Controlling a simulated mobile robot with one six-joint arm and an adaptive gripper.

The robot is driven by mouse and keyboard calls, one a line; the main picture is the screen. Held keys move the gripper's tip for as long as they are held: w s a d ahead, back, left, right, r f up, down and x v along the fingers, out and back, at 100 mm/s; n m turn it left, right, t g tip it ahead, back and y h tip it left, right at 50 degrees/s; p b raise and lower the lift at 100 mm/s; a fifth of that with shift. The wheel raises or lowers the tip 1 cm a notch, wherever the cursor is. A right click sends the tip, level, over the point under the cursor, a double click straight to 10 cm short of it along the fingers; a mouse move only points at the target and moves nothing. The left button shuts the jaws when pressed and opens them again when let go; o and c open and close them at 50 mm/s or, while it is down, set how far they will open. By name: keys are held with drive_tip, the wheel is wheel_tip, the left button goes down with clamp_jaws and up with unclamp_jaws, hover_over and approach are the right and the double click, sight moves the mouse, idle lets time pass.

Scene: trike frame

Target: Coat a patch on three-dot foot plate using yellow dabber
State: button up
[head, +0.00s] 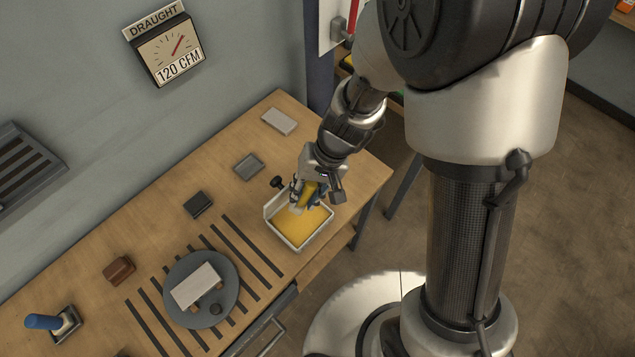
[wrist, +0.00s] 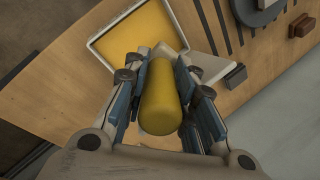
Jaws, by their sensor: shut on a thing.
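My gripper (head: 308,192) is shut on the yellow dabber (wrist: 160,100), whose rounded yellow handle shows between the blue-grey fingers in the wrist view. In the head view the dabber is mostly hidden by the fingers. It is over the far left part of a white-rimmed tray (head: 330,221) of yellow coating. I cannot tell whether its working end touches the coating. A pale rectangular plate (head: 195,285) lies on a round grey turntable (head: 172,303). No dots can be made out on it, so I cannot tell whether it is the three-dot foot plate.
A light grey block (head: 279,121), a small grey tray (head: 248,166) and a dark block (head: 198,204) lie along the bench. A brown block (head: 119,269) and a blue-handled tool (head: 42,322) are farther left. Dark slots cross the bench around the turntable.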

sight(305, 206)
drive_tip(key=shift+f, duration=0.2)
drive_tip(key=shift+f+b, duration=2.15)
drive_tip(key=shift+f, duration=0.7)
drive_tip(key=shift+s+f+b, duration=0.1)
drive_tip(key=shift+f+b, duration=0.5)
drive_tip(key=shift+b, duration=0.2)
drive_tip(key=shift+r, duration=0.15)
drive_tip(key=shift+r+p, duration=2.7)
drive_tip(key=shift+r, duration=0.75)
